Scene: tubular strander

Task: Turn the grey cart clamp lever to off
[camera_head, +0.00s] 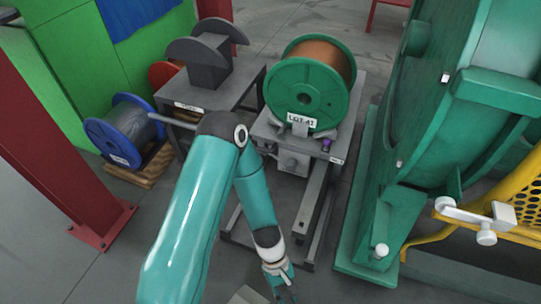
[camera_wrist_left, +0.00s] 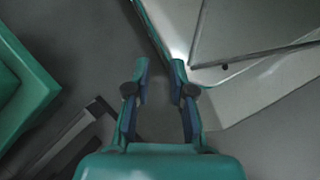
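The grey cart (camera_head: 264,129) stands in the middle of the head view and carries a green spool (camera_head: 304,92) of copper wire labelled LOT 41. A small purple-topped part (camera_head: 326,144) sits on the cart's right side below the spool; I cannot tell whether it is the clamp lever or how it is set. My left gripper (camera_head: 284,284) hangs low in front of the cart, pointing down and apart from it. In the left wrist view its two fingers (camera_wrist_left: 160,98) are apart with nothing between them. My right gripper is not in view.
A large green machine (camera_head: 410,140) stands close on the right, with a yellow guard (camera_head: 525,205) and a white handle (camera_head: 474,216). A stand with dark grey blocks (camera_head: 208,60) and a blue-rimmed spool (camera_head: 128,132) are left. A red post (camera_head: 60,140) stands far left.

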